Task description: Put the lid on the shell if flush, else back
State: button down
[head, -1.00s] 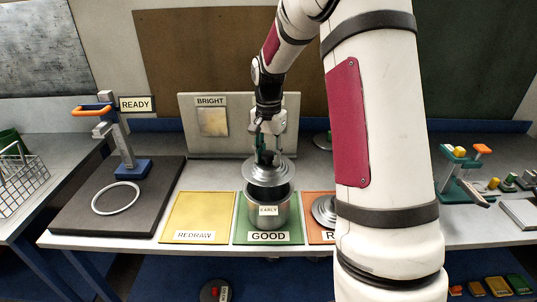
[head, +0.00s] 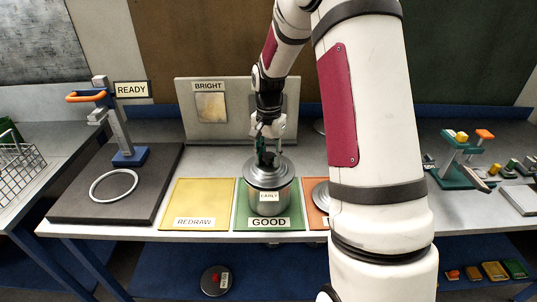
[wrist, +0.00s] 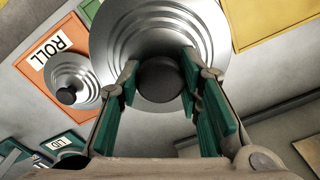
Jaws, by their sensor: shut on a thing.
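The shell (head: 268,199) is a metal pot labelled EARLY, standing upright on the green GOOD mat (head: 239,212). The lid (head: 254,178), a stepped silver disc, lies across the shell's mouth and covers it. It looks level, but I cannot tell whether it is flush all round. My gripper (head: 266,157) is above the shell, shut on the lid's knob. In the wrist view, the dark round knob (wrist: 160,79) is between the green finger pads, and the lid (wrist: 120,45) hides the shell beneath.
The yellow REDRAW mat (head: 199,198) is empty. A second lid (wrist: 72,78) lies on the orange ROLL mat (wrist: 38,87), partly behind my arm in the head view. A dark base with a READY stand (head: 127,140) is at left. A BRIGHT panel (head: 225,130) stands behind.

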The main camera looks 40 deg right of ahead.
aim_at(269, 155)
jog(key=shift+f, duration=0.6)
dwell(0.6)
jog(key=c, duration=1.1)
grip_release()
jog(key=shift+o, duration=0.2)
notch_tip(269, 155, up, 12)
